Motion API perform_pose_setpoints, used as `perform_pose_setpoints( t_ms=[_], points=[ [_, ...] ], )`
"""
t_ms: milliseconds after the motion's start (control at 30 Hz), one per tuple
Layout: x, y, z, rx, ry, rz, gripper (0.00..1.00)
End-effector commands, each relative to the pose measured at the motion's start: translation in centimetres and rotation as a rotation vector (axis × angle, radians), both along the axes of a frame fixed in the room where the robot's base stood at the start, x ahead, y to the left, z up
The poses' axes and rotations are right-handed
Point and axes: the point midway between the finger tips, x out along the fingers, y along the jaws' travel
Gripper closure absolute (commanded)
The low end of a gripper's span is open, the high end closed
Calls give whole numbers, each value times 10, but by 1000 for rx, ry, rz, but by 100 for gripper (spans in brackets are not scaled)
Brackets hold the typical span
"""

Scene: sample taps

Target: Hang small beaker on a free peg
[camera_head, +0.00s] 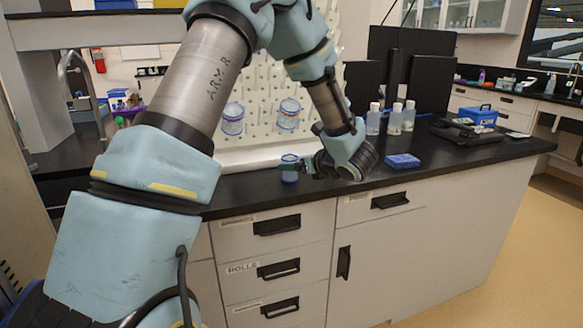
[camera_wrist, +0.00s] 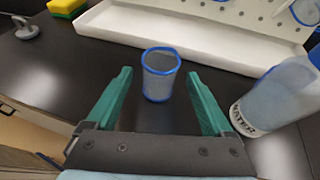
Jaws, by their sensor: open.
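The small beaker (camera_wrist: 158,78), clear with a blue rim, stands upright on the black counter in the wrist view. It also shows in the head view (camera_head: 289,170). My gripper (camera_wrist: 160,88) is open, with its green fingers on either side of the beaker and a gap to each. In the head view my gripper (camera_head: 292,166) reaches it from the right, low over the counter. The white pegboard (camera_head: 262,85) stands behind, with two beakers (camera_head: 233,120) (camera_head: 288,114) on it and bare pegs around them. My arm hides part of the board.
A white drip tray (camera_wrist: 190,38) lies below the board. A yellow sponge (camera_wrist: 65,6) is at the back left.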

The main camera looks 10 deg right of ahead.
Motion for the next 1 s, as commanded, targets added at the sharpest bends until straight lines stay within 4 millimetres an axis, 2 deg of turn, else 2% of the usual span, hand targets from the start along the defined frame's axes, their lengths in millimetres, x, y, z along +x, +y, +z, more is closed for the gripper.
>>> perform_pose_setpoints(
  t_ms=[200,433,867,1000],
  points=[
    [-42,-17,16,-2,-3,-3,14],
    [-68,-26,28,-1,0,0,14],
    [-74,-28,32,2,1,-1,14],
    [-62,-25,34,61,29,-76,14]
  ],
)
